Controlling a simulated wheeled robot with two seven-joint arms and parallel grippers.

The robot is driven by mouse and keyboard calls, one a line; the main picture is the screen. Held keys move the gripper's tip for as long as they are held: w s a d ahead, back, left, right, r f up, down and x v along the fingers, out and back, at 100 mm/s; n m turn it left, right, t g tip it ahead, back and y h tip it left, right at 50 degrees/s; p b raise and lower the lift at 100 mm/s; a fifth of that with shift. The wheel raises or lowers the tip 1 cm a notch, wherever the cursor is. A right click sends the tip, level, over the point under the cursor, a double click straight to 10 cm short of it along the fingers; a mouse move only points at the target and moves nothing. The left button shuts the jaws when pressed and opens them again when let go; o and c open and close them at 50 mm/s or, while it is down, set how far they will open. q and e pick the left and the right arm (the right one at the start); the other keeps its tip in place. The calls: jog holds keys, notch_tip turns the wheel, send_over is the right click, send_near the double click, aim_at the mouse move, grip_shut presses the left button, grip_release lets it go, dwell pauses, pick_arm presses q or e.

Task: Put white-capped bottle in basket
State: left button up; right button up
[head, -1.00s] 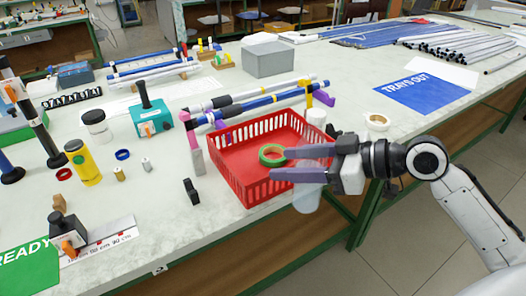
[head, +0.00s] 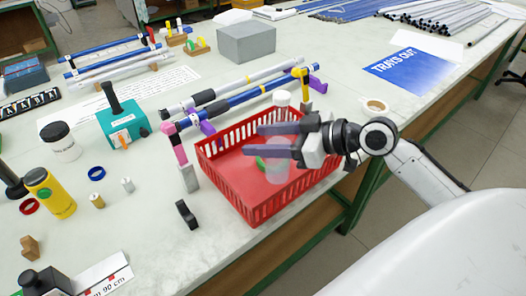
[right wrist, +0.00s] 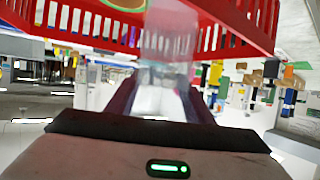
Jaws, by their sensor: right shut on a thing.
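A see-through, pale bottle (head: 278,168) is held by my right gripper (head: 262,141), whose fingers are shut on it. The bottle hangs over the inside of the red basket (head: 262,212); whether it touches the floor is unclear. Its cap cannot be made out. In the right wrist view the clear bottle (right wrist: 168,38) stands out between the fingers, with the red basket (right wrist: 228,20) across the top. A green tape roll (head: 261,163) lies in the basket, partly hidden by the gripper and bottle. My left gripper is not in view.
A white cylinder (head: 282,98) stands behind the basket. Rods on holders (head: 240,104) lie behind it. A black clip-like piece (head: 187,214) and a grey block (head: 189,178) are left of it. A yellow bottle (head: 50,196) and black-lidded jar (head: 62,143) stand further left.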

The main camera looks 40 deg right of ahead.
jog(key=shift+f, duration=1.85)
jog(key=o, duration=1.3)
jog(key=shift+f, duration=0.1)
jog(key=b+v, duration=0.1)
jog(key=v, duration=1.1)
jog(key=shift+r, duration=0.25)
